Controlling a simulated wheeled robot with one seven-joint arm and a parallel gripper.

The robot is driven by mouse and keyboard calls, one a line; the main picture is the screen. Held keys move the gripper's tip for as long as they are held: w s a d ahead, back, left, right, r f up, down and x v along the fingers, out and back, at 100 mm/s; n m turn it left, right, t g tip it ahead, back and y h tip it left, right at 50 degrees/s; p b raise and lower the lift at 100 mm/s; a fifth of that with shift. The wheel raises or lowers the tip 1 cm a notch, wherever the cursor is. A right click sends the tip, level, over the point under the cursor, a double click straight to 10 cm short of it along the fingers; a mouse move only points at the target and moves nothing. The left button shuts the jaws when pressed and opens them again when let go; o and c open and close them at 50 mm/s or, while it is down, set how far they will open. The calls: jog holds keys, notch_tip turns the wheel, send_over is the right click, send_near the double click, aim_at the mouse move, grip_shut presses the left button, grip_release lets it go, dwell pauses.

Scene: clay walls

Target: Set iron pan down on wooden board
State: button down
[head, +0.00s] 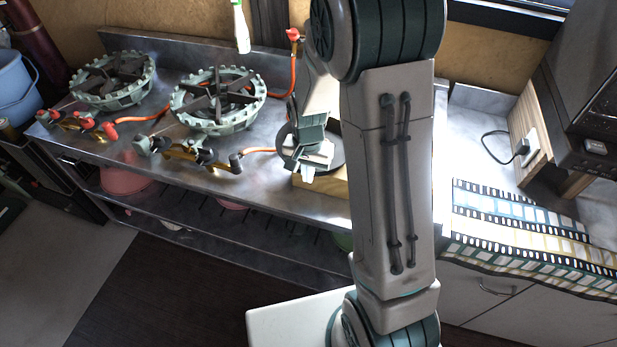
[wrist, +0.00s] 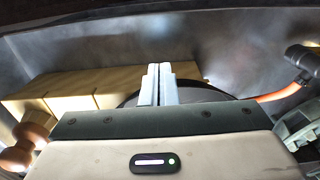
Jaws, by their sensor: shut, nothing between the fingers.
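The dark round iron pan (head: 338,152) is at the right of the steel counter in the head view, mostly hidden behind my arm and gripper. In the wrist view its dark rim (wrist: 205,94) curves behind my fingers. The light wooden board (head: 328,187) shows at the front right of the gripper, and in the wrist view (wrist: 68,86) it extends left of the pan. The pan appears to rest on or against the board; the contact is hidden. My gripper (head: 304,172) is shut and empty, its fingers (wrist: 158,84) together at the near side of the pan.
A turned wooden object (wrist: 30,138) is close to the gripper's left in the wrist view. A green-white bottle (head: 241,27) stands behind. The counter's front is mostly clear.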

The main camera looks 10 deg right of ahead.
jog(key=shift+d, duration=0.1)
jog(key=s+a+r, duration=0.2)
jog(key=s+r, duration=0.1)
jog(key=r, duration=0.7)
jog(key=shift+s+b, duration=0.2)
jog(key=shift+b, duration=0.15)
